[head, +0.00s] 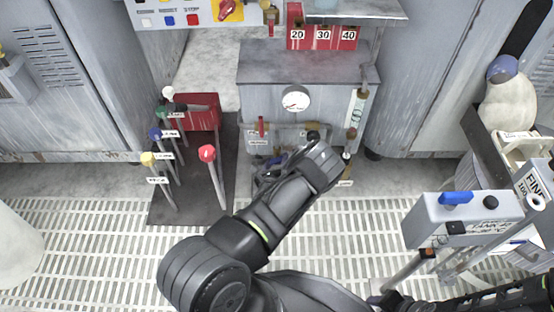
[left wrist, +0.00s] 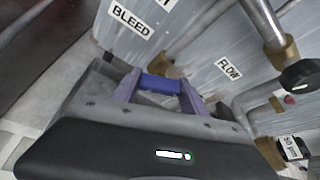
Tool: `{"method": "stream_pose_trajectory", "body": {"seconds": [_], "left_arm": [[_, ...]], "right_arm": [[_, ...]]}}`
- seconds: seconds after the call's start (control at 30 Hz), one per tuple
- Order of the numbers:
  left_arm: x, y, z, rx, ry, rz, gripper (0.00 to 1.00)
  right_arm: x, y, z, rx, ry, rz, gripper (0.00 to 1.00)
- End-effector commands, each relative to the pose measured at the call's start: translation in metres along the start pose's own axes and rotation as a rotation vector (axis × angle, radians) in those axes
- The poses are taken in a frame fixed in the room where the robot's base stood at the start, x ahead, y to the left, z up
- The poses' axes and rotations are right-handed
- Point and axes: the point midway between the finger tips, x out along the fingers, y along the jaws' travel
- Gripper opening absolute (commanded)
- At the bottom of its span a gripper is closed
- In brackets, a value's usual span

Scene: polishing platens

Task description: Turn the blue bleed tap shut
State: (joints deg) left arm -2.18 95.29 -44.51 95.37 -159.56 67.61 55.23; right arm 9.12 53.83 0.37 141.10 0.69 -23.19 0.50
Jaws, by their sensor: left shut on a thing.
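The blue bleed tap (left wrist: 160,84) shows in the left wrist view as a short blue bar below the white BLEED label (left wrist: 131,17). My left gripper (head: 270,172) reaches to the lower front of the grey cabinet, and its two purple-blue fingers (left wrist: 160,90) are shut on the tap, one at each end of the bar. In the head view my own wrist and gripper hide most of the tap. The angle of the tap is hard to tell. My right gripper (head: 382,299) is partly in view at the bottom edge, and its jaws are unclear.
A round gauge (head: 295,98) sits on the cabinet above the tap. Several levers with coloured knobs, one red (head: 207,153), stand to the left. A FLOW label (left wrist: 229,68) and pipes are close on the right.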

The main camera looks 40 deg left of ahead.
Motion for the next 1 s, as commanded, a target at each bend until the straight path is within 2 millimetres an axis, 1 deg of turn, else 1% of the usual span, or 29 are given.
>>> {"method": "stream_pose_trajectory", "body": {"seconds": [0.03,0.2,0.5,0.7,1.0], "left_arm": [[-0.001,-0.002,0.002,0.031,0.001,0.013,0.10],[-0.001,-0.002,0.001,0.152,0.000,0.062,0.10],[0.000,-0.001,0.000,0.340,0.001,0.140,0.10],[0.000,0.000,-0.001,0.406,0.001,0.168,0.10],[0.000,0.000,0.000,0.425,0.000,0.176,0.10]], "right_arm": [[-0.004,-0.002,0.000,0.000,-0.001,0.000,0.36],[-0.011,-0.003,0.001,-0.001,-0.005,0.000,0.36],[-0.015,-0.004,0.001,-0.001,-0.008,0.000,0.36],[-0.015,-0.004,0.001,-0.001,-0.008,0.000,0.36],[-0.015,-0.004,0.001,-0.001,-0.008,0.000,0.36]]}}
